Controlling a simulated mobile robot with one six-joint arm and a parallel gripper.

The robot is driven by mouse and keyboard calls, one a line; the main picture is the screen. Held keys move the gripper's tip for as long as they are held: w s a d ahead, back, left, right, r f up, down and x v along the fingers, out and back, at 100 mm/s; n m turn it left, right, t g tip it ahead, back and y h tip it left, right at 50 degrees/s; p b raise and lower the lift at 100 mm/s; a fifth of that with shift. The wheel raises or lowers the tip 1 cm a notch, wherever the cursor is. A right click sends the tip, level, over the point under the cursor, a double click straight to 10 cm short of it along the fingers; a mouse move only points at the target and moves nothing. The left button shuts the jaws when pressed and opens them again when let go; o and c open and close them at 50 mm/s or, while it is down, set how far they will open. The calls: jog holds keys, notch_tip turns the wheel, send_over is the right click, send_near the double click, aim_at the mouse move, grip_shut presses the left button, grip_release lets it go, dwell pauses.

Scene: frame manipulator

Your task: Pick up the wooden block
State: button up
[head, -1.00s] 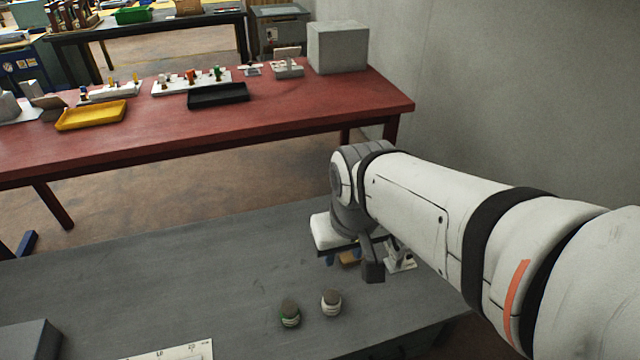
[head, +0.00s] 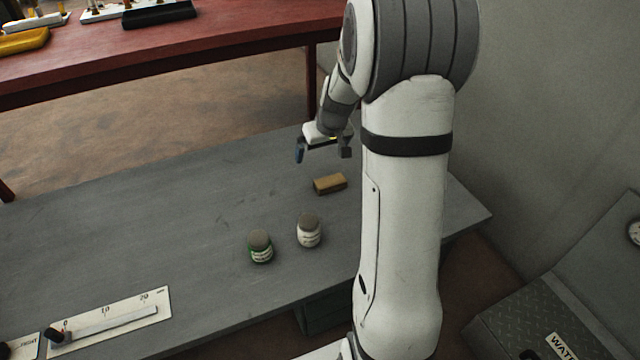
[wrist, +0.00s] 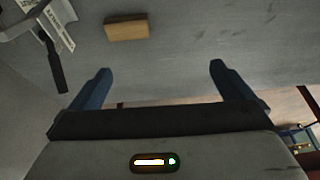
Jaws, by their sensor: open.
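The wooden block (head: 330,184) is a small tan-brown block lying flat on the grey table, right of the middle in the head view. In the wrist view the wooden block (wrist: 127,29) lies beyond the fingertips, toward the upper left. My gripper (head: 322,153) is above the table, higher than the block and toward its far side, not touching it. In the wrist view my gripper (wrist: 160,80) shows two blue fingers spread wide with nothing between them.
A green-labelled jar (head: 260,247) and a white-labelled jar (head: 309,230) stand on the grey table (head: 150,220) nearer than the block. A slider scale (head: 110,318) lies at the front left. A white labelled item (wrist: 58,28) shows in the wrist view.

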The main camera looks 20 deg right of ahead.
jog(key=b, duration=0.5)
send_over(331, 181)
jog(key=s, duration=0.2)
jog(key=f, duration=1.5)
jog(key=shift+s+a+f, duration=0.15)
jog(key=shift+s+f, duration=0.05)
jog(key=shift+f, duration=0.1)
jog(key=shift+h, duration=0.3)
jog(key=b+x, duration=0.2)
jog(key=x, duration=0.3)
jog(key=shift+w+f+b, duration=0.1)
jog(key=shift+w+b, duration=0.05)
jog(key=shift+b, duration=0.2)
jog(key=c, duration=0.8)
